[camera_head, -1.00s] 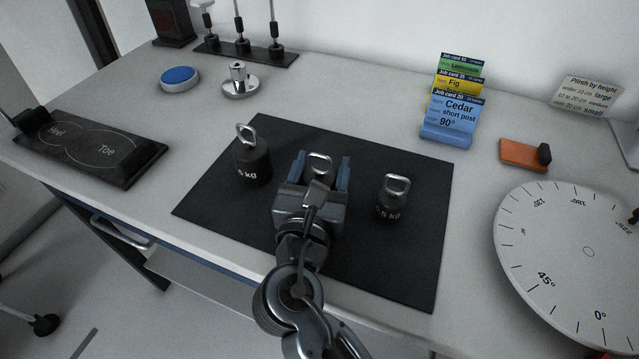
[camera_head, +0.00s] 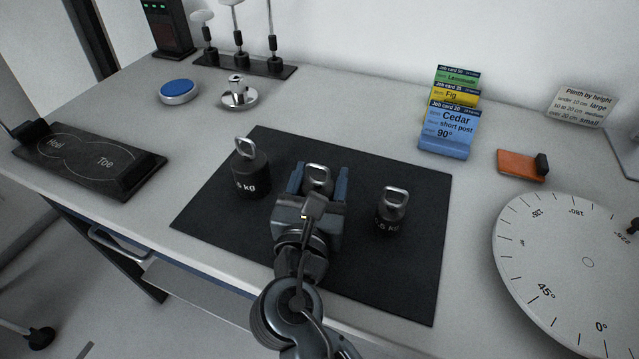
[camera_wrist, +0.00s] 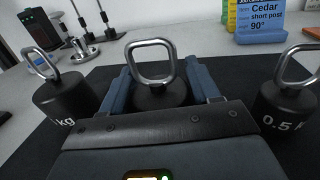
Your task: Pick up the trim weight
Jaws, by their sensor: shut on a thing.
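The middle trim weight (camera_head: 318,176) is black with a steel loop handle and stands in line with two others on the dark mat (camera_head: 385,275). My gripper (camera_head: 319,178) is shut on this middle weight, with a blue finger on each side of its body. In the wrist view the weight (camera_wrist: 160,95) sits between the two fingers, its handle sticking up above them. Its label and lower part are hidden by my gripper. I cannot tell whether it touches the mat.
A larger weight (camera_head: 250,172) stands left on the mat and a 0.5 kg weight (camera_head: 391,212) stands close on the right. A turntable (camera_head: 570,260) lies at the right, job cards (camera_head: 449,125) behind.

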